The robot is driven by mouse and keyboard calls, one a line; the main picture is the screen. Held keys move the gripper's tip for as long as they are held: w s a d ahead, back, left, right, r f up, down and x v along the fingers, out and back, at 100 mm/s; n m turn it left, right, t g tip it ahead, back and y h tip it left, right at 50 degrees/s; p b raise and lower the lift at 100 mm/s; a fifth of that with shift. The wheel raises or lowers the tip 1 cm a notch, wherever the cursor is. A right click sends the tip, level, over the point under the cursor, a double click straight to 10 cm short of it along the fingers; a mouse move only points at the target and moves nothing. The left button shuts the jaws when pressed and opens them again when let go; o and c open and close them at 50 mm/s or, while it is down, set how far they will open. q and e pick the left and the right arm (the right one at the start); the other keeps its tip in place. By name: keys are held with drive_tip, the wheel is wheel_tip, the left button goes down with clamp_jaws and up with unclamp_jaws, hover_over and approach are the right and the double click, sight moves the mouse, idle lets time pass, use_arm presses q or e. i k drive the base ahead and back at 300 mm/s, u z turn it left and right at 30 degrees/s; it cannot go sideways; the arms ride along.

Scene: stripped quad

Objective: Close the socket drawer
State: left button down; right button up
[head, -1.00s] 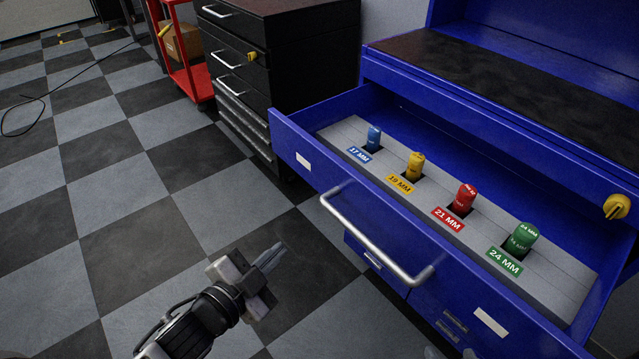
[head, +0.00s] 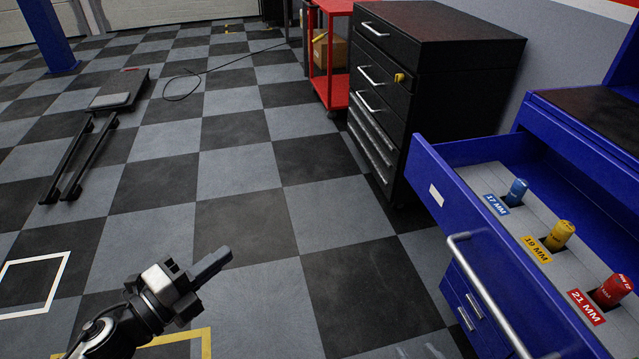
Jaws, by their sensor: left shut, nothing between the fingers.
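The blue socket drawer (head: 470,210) is pulled open at the right of the head view, its right part cut off by the frame. Its silver bar handle (head: 487,295) runs along the front. Inside, a grey tray (head: 522,222) holds a blue 17 MM socket (head: 516,192), a yellow 19 MM socket (head: 559,236) and a red 21 MM socket (head: 613,291), all standing in slots. My left gripper (head: 212,266) is shut and empty over the floor, well left of the drawer and apart from it. My right gripper is not in view.
A black drawer cabinet (head: 455,75) stands just behind the blue drawer. A red cart (head: 330,60) with a cardboard box is beyond it. A flat dark platform (head: 118,90) and a cable (head: 215,70) lie on the floor. The checkered floor between my left gripper and the drawer is clear.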

sight(540, 301)
drive_tip(key=u, duration=0.85)
drive_tip(key=i, duration=0.35)
drive_tip(key=z, duration=2)
